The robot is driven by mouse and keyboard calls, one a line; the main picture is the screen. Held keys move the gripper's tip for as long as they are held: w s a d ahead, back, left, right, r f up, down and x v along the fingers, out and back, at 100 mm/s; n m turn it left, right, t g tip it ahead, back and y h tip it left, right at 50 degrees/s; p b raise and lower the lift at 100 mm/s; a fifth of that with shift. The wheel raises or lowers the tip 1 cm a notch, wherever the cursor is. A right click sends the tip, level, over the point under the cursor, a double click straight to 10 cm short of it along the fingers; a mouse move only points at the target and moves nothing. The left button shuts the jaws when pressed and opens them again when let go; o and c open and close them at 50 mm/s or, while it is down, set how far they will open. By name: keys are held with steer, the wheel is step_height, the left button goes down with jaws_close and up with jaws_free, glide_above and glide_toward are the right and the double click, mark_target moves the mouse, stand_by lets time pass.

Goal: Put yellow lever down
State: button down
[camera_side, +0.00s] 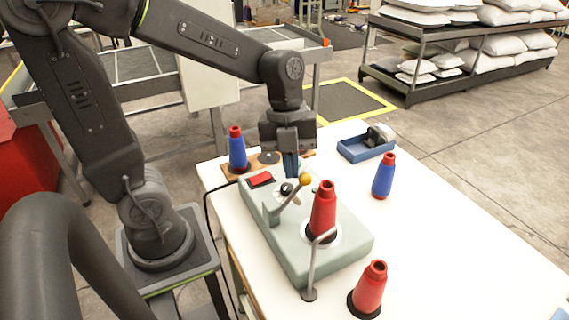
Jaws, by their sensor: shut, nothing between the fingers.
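The yellow lever (304,181) is a metal rod with a yellow ball on its end. It rises at a slant, up and to the right, from a grey-green machine (312,258) on the white table. My gripper (290,172) is shut and empty, pointing down just behind and above the lever. Its fingertips are close to the yellow ball; I cannot tell whether they touch it. The machine also carries a red switch (260,179), a dark knob and a red spool (323,208) on its right part.
A blue spool (237,148) stands on a wooden board behind the machine. Another blue spool (383,177) and a blue tray (354,151) are to the right. A red spool (369,289) and a bent metal rod (312,270) stand at the front.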

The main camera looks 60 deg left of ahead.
steer(key=w+f+g, duration=0.1)
steer(key=g, duration=0.1)
steer(key=w+f+g, duration=0.1)
steer(key=w, duration=0.1)
steer(key=shift+w+f+g, duration=0.2)
steer(key=shift+f+g, duration=0.15)
steer(key=shift+g, duration=0.05)
steer(key=shift+w+f, duration=0.3)
steer(key=shift+f, duration=0.2)
